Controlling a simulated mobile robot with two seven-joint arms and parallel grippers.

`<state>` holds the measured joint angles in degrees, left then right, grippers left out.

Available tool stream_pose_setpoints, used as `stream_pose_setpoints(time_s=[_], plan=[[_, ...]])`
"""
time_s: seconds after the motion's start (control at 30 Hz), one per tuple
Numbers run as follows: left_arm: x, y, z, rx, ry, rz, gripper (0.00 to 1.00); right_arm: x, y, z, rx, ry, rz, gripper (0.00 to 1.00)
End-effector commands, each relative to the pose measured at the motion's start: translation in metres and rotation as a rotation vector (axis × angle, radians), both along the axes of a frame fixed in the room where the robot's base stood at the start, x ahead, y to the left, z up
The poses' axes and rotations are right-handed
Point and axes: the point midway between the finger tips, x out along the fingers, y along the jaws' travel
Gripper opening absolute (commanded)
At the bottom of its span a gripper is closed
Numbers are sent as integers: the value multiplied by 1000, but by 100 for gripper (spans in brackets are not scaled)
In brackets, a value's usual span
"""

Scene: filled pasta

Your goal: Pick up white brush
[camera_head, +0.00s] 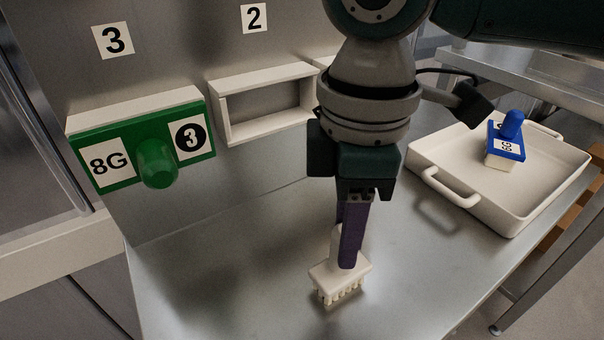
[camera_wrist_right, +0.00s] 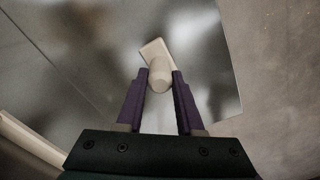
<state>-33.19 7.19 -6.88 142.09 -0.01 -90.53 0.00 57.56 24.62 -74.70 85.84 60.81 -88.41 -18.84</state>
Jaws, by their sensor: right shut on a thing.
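The white brush (camera_head: 341,281) has a pale block head with short bristles pointing down and a rounded handle. My right gripper (camera_head: 350,250) comes from above with its purple fingers shut on the brush's handle. The bristles are at or just above the metal table; I cannot tell if they touch. In the right wrist view, the brush (camera_wrist_right: 158,72) shows with its handle between the two fingertips (camera_wrist_right: 161,80). My left gripper is not in view.
A white tray (camera_head: 456,201) at the right holds a blue block (camera_head: 508,141) marked 6G. A green block (camera_head: 118,165) marked 8G fills the slot under number 3. The white frame (camera_head: 224,113) under number 2 is empty. The metal table (camera_head: 230,265) is clear around the brush.

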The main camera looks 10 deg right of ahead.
Motion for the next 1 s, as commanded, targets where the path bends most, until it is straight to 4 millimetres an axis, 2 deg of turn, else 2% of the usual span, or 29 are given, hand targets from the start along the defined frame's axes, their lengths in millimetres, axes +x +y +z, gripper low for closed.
stream_pose_setpoints(time_s=[0.27,0.47,0.67,0.8,1.0], plan=[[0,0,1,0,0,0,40,0,0,2,1,-1,0,0],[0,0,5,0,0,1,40,1,0,19,1,-2,0,0],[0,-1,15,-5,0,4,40,1,1,65,3,-5,2,0],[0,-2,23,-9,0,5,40,2,1,110,4,-6,1,0],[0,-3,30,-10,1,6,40,1,1,163,2,-5,0,0]])
